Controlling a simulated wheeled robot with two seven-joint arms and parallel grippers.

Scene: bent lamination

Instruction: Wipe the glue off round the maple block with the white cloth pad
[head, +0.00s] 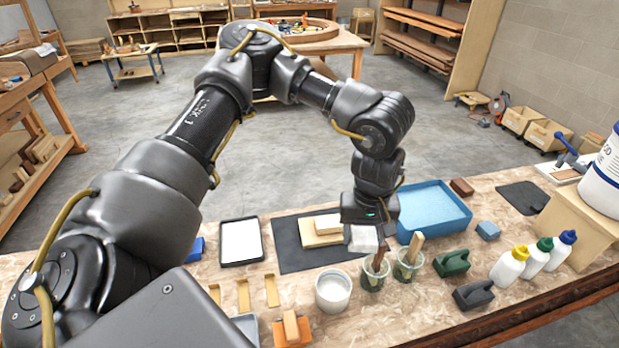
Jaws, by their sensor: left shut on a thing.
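My left gripper (368,222) reaches down from above and is shut on the white cloth pad (363,241). The pad is just right of the pale wood blocks, at the right part of the dark mat (290,252). The maple block seems to be the lighter small block (327,223), which lies on a larger tan piece (313,238) on the mat. The gripper partly covers the right side of these blocks. I cannot make out any glue round the block or whether the pad touches it. My right gripper is not in view.
A blue tray (466,212) stands right of the gripper. In front are a white pot (333,305), two jars with brushes (374,282), dark green and black tools (452,263) and several glue bottles (508,268). A white-topped tray (262,243) lies left of the mat.

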